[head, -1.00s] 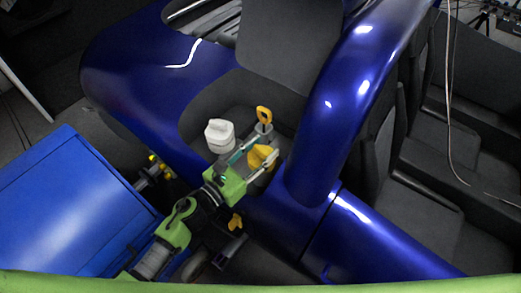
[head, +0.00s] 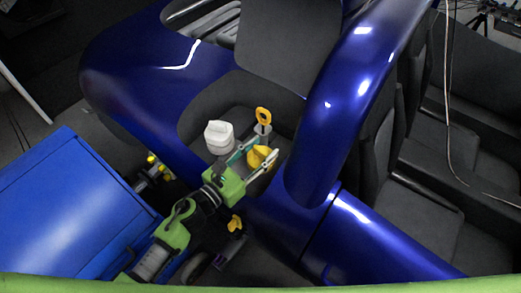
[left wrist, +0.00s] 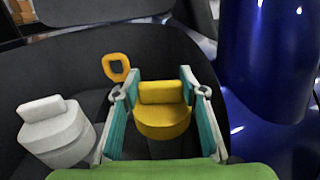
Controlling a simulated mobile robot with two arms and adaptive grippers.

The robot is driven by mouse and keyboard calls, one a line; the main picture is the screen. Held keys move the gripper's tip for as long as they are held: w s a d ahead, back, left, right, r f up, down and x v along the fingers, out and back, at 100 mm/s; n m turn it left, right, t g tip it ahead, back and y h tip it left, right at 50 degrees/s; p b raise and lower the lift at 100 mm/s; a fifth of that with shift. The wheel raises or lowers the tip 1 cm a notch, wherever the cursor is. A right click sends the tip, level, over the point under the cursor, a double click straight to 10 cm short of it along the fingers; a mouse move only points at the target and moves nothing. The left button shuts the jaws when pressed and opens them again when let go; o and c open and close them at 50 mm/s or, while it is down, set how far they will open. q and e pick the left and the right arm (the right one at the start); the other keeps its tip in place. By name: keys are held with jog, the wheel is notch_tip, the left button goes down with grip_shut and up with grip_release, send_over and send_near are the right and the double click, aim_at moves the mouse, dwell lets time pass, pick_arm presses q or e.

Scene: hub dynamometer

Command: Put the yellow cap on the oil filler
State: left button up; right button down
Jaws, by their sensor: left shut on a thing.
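The yellow cap (head: 262,156) is between the fingers of my left gripper (head: 258,156), over the dark recess in the blue bodywork. In the left wrist view the cap (left wrist: 163,118) sits upright between the two teal-padded fingers (left wrist: 160,100), which are shut on it. The oil filler cannot be made out; the cap and gripper may hide it. I cannot tell whether the cap touches anything below. My right gripper is not in view.
A white-capped container (head: 219,138) stands in the recess left of the gripper. A yellow ring handle (head: 263,115) rises just behind the cap. The blue body pillar (head: 330,150) is close on the right. A blue box (head: 70,210) stands at left.

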pick_arm(q)
jog(key=shift+a+f+b, duration=0.25)
jog(key=shift+f+b, duration=0.4)
jog(key=shift+b, duration=0.05)
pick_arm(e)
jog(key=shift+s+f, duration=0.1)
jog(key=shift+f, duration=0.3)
pick_arm(q)
jog(key=o, duration=0.8)
jog(key=shift+s, duration=0.1)
jog(key=shift+o, duration=0.2)
